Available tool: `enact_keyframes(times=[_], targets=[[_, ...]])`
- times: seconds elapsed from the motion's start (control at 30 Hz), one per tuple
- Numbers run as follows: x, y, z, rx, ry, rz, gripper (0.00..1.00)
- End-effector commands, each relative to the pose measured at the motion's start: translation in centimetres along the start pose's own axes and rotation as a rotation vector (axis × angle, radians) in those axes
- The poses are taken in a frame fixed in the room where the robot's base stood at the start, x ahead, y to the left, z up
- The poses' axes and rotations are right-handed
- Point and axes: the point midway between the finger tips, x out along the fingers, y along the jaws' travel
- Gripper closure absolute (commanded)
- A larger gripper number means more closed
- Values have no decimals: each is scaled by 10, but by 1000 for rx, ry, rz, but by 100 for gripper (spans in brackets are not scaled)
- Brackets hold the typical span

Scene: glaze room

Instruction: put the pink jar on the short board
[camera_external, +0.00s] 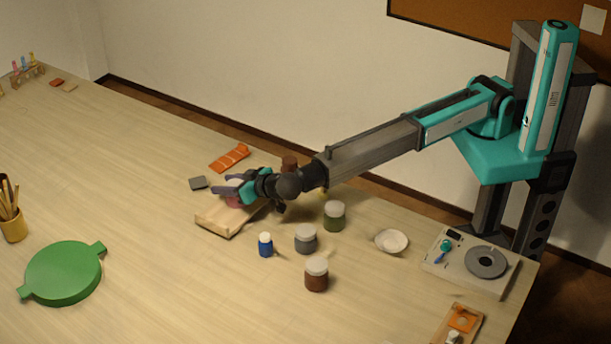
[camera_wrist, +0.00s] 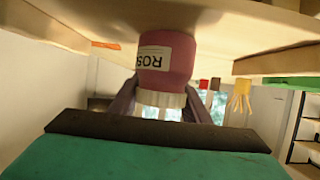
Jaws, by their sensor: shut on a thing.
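The pink jar (camera_external: 233,201) is mostly hidden by my gripper (camera_external: 236,188) in the external view. In the wrist view the jar (camera_wrist: 167,55) shows upside down, with a white lid and a label reading "ROS". The fingers of my gripper (camera_wrist: 160,102) are shut on it near the lid. The short board (camera_external: 222,222) is a pale wooden board under my gripper. The jar's base meets or nearly meets a wooden surface in the wrist view; I cannot tell whether it bears its weight.
A blue bottle (camera_external: 265,245), grey jar (camera_external: 306,239), green jar (camera_external: 334,216) and brown jar (camera_external: 316,274) stand right of the board. An orange tray (camera_external: 230,158) and dark grey block (camera_external: 198,183) lie behind it. The table between the board and green disc (camera_external: 63,273) is clear.

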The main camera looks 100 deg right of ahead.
Motion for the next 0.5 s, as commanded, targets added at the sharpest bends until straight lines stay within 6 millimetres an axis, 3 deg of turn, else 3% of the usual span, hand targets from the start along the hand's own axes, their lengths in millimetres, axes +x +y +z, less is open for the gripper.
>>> enact_keyframes(times=[0.33,0.37,0.47,0.5], targets=[[1,0,2,1,1,0,86],[1,0,3,1,0,0,55],[1,0,2,0,0,0,39],[1,0,2,0,0,0,38]])
